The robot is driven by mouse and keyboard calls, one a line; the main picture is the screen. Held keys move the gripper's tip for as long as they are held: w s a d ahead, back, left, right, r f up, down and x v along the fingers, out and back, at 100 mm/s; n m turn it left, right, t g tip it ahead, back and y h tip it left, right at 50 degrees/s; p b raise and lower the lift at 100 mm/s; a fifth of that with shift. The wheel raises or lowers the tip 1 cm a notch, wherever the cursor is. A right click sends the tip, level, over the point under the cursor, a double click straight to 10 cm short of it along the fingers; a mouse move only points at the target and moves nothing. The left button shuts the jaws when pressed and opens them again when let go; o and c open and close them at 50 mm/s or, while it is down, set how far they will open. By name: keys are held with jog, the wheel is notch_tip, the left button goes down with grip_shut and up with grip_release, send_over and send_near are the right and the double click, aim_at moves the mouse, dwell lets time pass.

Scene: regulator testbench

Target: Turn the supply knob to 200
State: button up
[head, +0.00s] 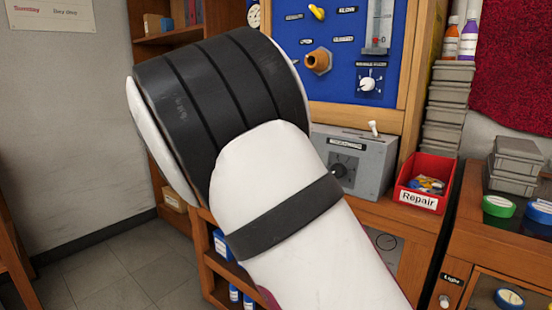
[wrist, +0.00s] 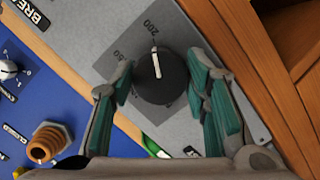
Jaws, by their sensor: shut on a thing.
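The supply knob (wrist: 155,90) is round and black with a white pointer line, on a grey face plate in the wrist view. Its pointer points towards the top of the picture, close to the "200" mark; a mark ending in "50" lies to its left. In the head view, the black knob (head: 344,171) shows on the front of a grey box (head: 376,160). My gripper (wrist: 160,82) has its green-padded fingers on either side of the knob and is shut on it. In the head view my arm hides the gripper.
A blue panel (head: 335,75) with gauges and a white dial (head: 368,84) is above the box. A red "Repair" bin (head: 420,190) stands right of the box. A small lever (head: 374,128) sticks up from the box top. A brass fitting (wrist: 48,143) shows lower left in the wrist view.

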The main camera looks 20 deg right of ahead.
jog(key=shift+f, duration=0.1)
jog(key=o, duration=1.2)
jog(key=v, duration=1.2)
